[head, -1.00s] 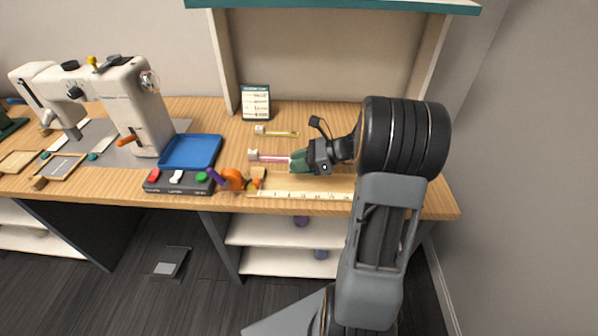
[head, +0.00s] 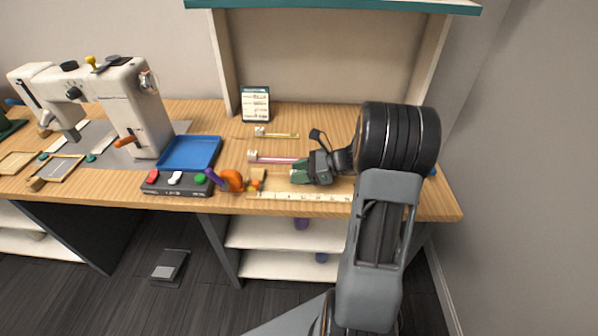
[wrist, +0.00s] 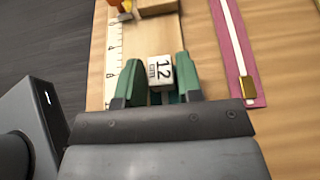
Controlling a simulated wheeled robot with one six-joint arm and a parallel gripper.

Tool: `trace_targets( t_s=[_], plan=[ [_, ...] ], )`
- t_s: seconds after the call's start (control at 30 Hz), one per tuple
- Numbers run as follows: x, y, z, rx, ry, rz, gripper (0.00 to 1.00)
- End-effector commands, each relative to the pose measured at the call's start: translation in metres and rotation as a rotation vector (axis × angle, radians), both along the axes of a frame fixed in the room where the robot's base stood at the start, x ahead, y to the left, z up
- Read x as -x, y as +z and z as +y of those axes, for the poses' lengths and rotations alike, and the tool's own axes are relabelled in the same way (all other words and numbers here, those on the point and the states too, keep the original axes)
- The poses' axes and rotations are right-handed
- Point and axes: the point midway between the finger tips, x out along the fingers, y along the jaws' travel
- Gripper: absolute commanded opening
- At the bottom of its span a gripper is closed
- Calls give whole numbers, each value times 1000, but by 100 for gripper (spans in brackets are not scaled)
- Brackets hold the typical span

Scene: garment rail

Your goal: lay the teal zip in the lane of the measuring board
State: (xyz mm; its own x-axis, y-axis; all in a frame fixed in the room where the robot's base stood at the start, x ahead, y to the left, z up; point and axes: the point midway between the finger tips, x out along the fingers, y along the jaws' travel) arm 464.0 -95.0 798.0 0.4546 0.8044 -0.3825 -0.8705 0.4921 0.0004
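My gripper (wrist: 158,78) has green fingers, one on each side of a white tag block marked "12 cm" (wrist: 160,70). The fingers appear to press on the block. A bit of teal (wrist: 168,97) shows just below it, apparently the teal zip; the rest is hidden by my gripper. The block is over the lane of the measuring board (wrist: 140,35), beside its printed scale; whether it touches the board I cannot tell. In the head view my gripper (head: 298,173) is just behind the scale strip of the measuring board (head: 300,196).
A pink zip (head: 280,160) lies right behind the board, and it also shows in the wrist view (wrist: 236,45). A yellow zip (head: 280,134) lies farther back. A wooden block (wrist: 158,6) stands at the board's end. A blue tray (head: 190,153) and button box (head: 178,183) are left.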

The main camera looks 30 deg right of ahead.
Motion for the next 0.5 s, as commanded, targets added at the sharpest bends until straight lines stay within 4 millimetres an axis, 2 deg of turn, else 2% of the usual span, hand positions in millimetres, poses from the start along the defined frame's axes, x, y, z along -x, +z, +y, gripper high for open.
trace_targets(
  t_s=[0.03, 0.17, 0.5],
  plan=[
    [0, 0, 0, 0, 0, 0, 38],
    [0, 0, 0, 0, 0, 0, 50],
    [1, 6, -2, 0, -2, -1, 50]
  ],
)
